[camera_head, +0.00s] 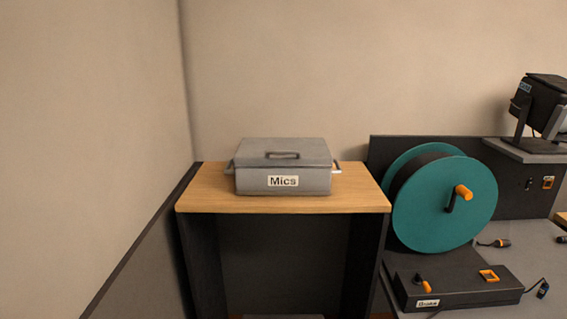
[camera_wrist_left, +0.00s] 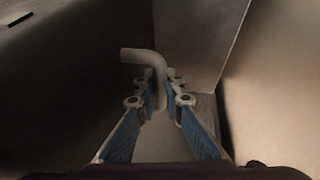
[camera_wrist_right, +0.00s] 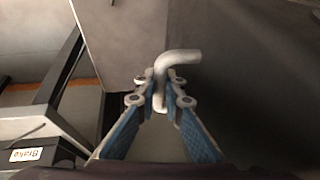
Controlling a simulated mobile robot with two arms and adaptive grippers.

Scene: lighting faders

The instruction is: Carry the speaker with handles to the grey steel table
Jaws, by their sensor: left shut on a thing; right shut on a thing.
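My left gripper (camera_wrist_left: 160,90) is shut on a pale bent handle (camera_wrist_left: 146,56) in the left wrist view. My right gripper (camera_wrist_right: 160,90) is shut on a matching handle (camera_wrist_right: 180,58) in the right wrist view. Each handle meets a dark body, seen as a dark side at the left in the left wrist view (camera_wrist_left: 60,90) and at the right in the right wrist view (camera_wrist_right: 245,85); I take it to be the speaker. Its full shape is out of view. Neither gripper shows in the head view. I cannot tell for certain which surface is the grey steel table.
A grey case labelled Mics (camera_head: 283,181) stands on a wood-topped stand (camera_head: 215,200) ahead. To the right, a teal cable reel (camera_head: 420,215) and a box labelled Brake (camera_head: 460,290) stand by a grey surface (camera_head: 525,262). A wall closes the left side.

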